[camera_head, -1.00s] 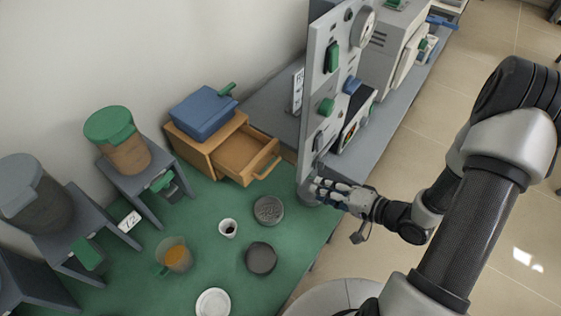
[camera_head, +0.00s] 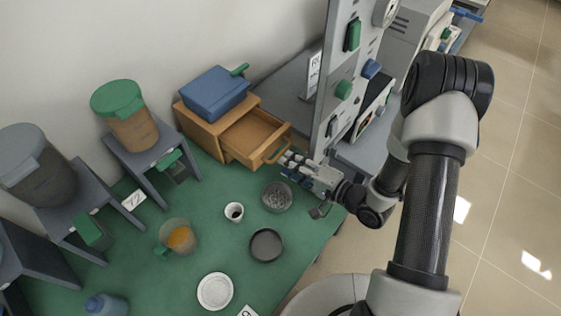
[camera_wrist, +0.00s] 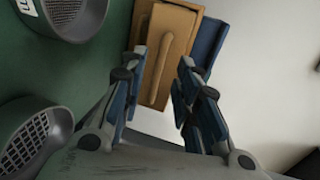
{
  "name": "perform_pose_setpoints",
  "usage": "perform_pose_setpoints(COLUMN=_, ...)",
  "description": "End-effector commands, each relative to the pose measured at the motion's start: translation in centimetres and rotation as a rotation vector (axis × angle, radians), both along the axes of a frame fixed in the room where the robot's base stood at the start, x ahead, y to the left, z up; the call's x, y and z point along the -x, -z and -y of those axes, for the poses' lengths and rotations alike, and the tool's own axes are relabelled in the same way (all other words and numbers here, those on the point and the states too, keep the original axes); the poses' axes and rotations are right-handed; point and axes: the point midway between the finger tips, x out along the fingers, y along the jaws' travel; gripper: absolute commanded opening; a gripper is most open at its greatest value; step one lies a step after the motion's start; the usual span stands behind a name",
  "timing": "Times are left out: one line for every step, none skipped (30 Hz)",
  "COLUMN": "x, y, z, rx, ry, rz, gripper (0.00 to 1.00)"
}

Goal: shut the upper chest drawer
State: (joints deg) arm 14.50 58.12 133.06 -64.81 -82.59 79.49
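The wooden chest (camera_head: 207,133) stands at the back of the green table. Its drawer (camera_head: 252,131) is pulled out toward the right front, and its inside looks empty. The drawer's handle (camera_head: 277,151) is a wooden bar; in the wrist view the handle (camera_wrist: 161,70) runs upright between my fingers. My gripper (camera_head: 285,158) is open and empty, close in front of the handle. It also shows in the wrist view (camera_wrist: 160,64), with the blue finger pads apart on either side of the handle. I cannot tell whether they touch the drawer.
A blue case (camera_head: 214,93) with a green handle lies on the chest. A tall grey panel (camera_head: 345,85) stands right of the drawer. A mesh-topped dish (camera_head: 277,196), a dark dish (camera_head: 266,245) and a small cup (camera_head: 234,212) stand on the table near my gripper.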

Motion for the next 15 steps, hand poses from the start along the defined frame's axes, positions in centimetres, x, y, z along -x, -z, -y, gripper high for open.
perform_pose_setpoints(x=-0.5, y=0.4, z=-0.9, rx=0.000, ry=-0.006, rz=0.002, gripper=0.29)
perform_pose_setpoints(x=-0.8, y=0.4, z=-1.3, rx=0.000, ry=-0.006, rz=0.002, gripper=0.29)
perform_pose_setpoints(x=-1.2, y=0.6, z=-1.7, rx=0.001, ry=-0.005, rz=0.002, gripper=0.29)
perform_pose_setpoints(x=-1.5, y=0.7, z=-2.0, rx=0.001, ry=-0.004, rz=0.001, gripper=0.29)
perform_pose_setpoints(x=-1.7, y=0.7, z=-2.3, rx=0.001, ry=-0.003, rz=0.001, gripper=0.29)
perform_pose_setpoints(x=-1.9, y=0.8, z=-2.6, rx=0.002, ry=-0.002, rz=0.001, gripper=0.29)
perform_pose_setpoints(x=-2.1, y=0.8, z=-2.8, rx=0.001, ry=-0.002, rz=0.001, gripper=0.29)
perform_pose_setpoints(x=-2.2, y=0.9, z=-3.0, rx=0.000, ry=-0.002, rz=0.000, gripper=0.29)
perform_pose_setpoints(x=-2.4, y=0.9, z=-3.1, rx=0.000, ry=-0.001, rz=0.001, gripper=0.29)
perform_pose_setpoints(x=-2.5, y=0.9, z=-3.2, rx=0.000, ry=0.000, rz=0.000, gripper=0.29)
perform_pose_setpoints(x=-2.5, y=0.9, z=-3.3, rx=0.000, ry=0.000, rz=0.000, gripper=0.29)
perform_pose_setpoints(x=-2.6, y=0.9, z=-3.3, rx=0.000, ry=0.001, rz=0.000, gripper=0.29)
perform_pose_setpoints(x=-2.6, y=0.9, z=-3.4, rx=0.000, ry=0.001, rz=0.000, gripper=0.29)
perform_pose_setpoints(x=-2.6, y=0.9, z=-3.4, rx=0.000, ry=0.001, rz=0.000, gripper=0.29)
perform_pose_setpoints(x=-2.6, y=0.9, z=-3.4, rx=0.000, ry=0.001, rz=0.000, gripper=0.29)
